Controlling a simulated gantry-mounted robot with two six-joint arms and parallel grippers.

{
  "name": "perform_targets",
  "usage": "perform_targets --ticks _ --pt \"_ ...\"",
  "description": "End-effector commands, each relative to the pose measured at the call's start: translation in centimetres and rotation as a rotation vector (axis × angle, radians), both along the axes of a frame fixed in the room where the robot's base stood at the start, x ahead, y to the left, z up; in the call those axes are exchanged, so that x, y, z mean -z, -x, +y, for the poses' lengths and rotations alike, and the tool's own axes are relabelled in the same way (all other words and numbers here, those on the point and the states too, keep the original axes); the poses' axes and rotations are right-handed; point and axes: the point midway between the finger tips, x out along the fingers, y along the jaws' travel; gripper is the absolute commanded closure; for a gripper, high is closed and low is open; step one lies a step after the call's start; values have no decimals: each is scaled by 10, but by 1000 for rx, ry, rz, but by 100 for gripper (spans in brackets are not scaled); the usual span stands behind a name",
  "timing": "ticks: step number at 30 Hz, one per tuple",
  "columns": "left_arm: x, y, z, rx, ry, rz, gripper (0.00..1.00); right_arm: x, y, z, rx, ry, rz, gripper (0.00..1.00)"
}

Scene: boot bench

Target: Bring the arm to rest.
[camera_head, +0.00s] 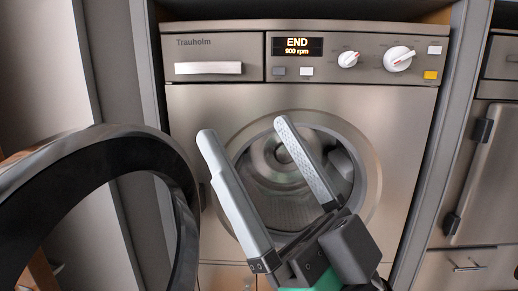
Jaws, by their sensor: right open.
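My right gripper (243,128) is in front of the washing machine (408,130), coming up from the lower right. Its two long pale fingers are spread wide apart, with nothing between them. Behind the fingers is the round drum opening (338,180), and the metal drum shows inside it. The fingers hide part of the opening. I cannot tell how far the fingertips are from the machine. My left gripper is not in view.
The machine's round door (172,150), with a thick dark rim, stands open at the left, close to the camera. The display (297,46) reads END, 900 rpm. Grey panels flank the machine. Another steel-fronted unit (488,185) with a handle stands at the right.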

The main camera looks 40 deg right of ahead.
Motion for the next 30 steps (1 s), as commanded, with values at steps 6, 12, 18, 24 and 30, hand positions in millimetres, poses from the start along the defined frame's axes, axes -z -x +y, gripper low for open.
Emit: perform_targets --ticks 6,12,18,24,30 --pt "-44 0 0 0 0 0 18 -44 0 0 -2 -1 0 0" --pt "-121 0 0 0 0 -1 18 -121 0 0 -3 -1 0 0" --pt "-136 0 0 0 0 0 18 -135 -1 0 -3 -1 1 0" --pt "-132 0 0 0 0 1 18 -131 -1 0 -3 -1 1 0" --pt "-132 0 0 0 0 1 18 -131 -1 0 -3 -1 1 0"
